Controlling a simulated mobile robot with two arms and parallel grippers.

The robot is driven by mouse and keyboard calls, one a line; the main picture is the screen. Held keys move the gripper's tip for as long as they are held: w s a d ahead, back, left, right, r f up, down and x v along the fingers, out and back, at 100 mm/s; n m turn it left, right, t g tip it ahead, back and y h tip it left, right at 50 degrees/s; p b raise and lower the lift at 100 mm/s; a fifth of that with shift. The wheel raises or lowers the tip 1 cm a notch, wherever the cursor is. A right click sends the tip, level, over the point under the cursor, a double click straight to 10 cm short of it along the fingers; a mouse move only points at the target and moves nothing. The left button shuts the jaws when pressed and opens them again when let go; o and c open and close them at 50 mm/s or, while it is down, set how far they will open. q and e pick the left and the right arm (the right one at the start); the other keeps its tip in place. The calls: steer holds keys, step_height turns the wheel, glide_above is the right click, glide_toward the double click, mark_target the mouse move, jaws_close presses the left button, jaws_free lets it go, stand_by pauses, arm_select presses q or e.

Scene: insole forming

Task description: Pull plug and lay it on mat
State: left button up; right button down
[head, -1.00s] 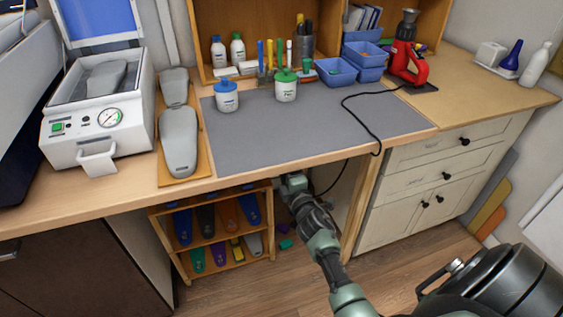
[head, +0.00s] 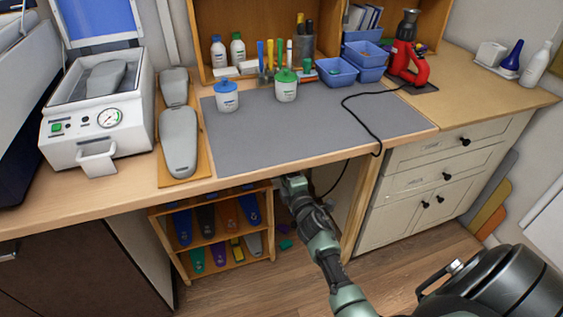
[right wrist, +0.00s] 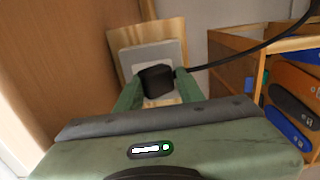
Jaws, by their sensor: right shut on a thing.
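The black plug (right wrist: 156,80) shows in the right wrist view between the two green fingers of my right gripper (right wrist: 158,90), which is shut on it. Behind it is a pale socket plate (right wrist: 150,54) on a wooden board (right wrist: 172,32). I cannot tell whether the plug sits in the socket or just in front of it. Its black cord (right wrist: 250,50) runs off to the upper right. In the head view my right gripper (head: 290,184) is below the bench's front edge, and the plug is hidden. The grey mat (head: 300,140) lies on the bench above. My left gripper is out of view.
Two lidded jars (head: 227,98) stand on the mat's back part. The cord (head: 365,125) crosses the mat's right side from the red tool (head: 408,62) and hangs over the front edge. A shelf of insoles (head: 212,235) stands below, left of my gripper. The mat's front is clear.

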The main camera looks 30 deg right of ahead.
steer(key=shift+w+r, duration=0.2)
steer(key=shift+r, duration=0.35)
steer(key=c, duration=1.1)
jaws_free()
steer(key=o, duration=0.5)
steer(key=shift+s, duration=0.2)
steer(key=shift+w+f, duration=0.35)
steer(key=shift+f, duration=0.1)
steer(key=shift+s, duration=0.2)
steer(key=v, duration=0.7)
steer(key=shift+s, duration=0.35)
steer(key=shift+a, duration=0.1)
